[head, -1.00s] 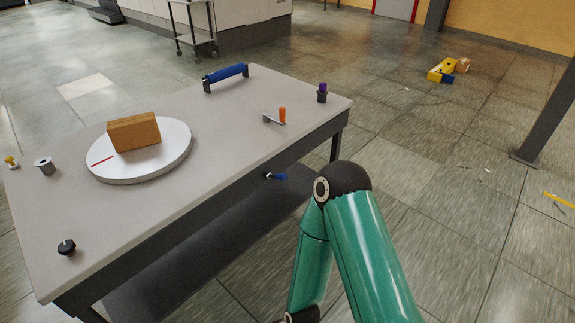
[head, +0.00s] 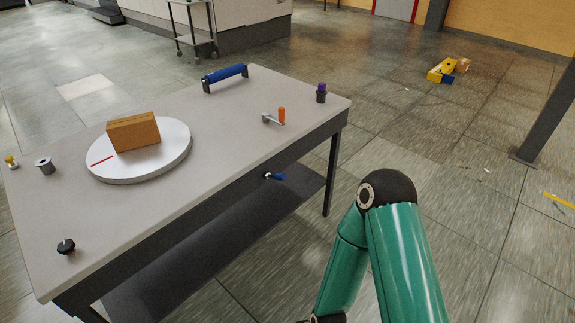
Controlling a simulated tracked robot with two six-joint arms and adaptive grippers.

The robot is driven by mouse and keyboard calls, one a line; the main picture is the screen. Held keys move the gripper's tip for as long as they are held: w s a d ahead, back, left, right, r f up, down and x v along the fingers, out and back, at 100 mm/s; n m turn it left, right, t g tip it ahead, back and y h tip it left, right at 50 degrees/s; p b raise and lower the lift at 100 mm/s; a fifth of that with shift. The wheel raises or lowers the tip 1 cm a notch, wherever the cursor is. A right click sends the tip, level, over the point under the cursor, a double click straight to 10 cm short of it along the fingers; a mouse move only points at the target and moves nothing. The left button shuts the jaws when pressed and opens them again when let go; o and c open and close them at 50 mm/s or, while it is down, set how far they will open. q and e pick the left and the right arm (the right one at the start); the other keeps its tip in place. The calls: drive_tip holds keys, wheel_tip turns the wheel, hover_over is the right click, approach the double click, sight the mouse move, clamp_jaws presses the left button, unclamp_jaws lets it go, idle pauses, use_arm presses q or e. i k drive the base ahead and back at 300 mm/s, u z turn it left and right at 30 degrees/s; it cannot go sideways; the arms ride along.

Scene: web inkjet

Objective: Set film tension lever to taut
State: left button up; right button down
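A small lever with an orange grip (head: 281,115) stands on the table near its right front edge, its short metal arm pointing left along the tabletop. A second lever with a blue handle (head: 278,176) sits on the front side of the table, below the top. No label shows which one is the film tension lever. A green arm of mine with a black elbow comes up from the bottom right, apart from the table. Neither gripper is in view.
The grey table (head: 215,180) holds a white turntable (head: 165,168) with a brown box (head: 133,132), a blue bar handle (head: 226,77), a purple-topped knob (head: 321,93), a black knob (head: 66,247) and a grey spool (head: 45,166). Yellow items (head: 440,70) lie on the floor behind.

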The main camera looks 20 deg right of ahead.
sight(277, 176)
drive_tip(key=u, duration=0.1)
drive_tip(key=i, duration=1)
drive_tip(key=z, duration=0.1)
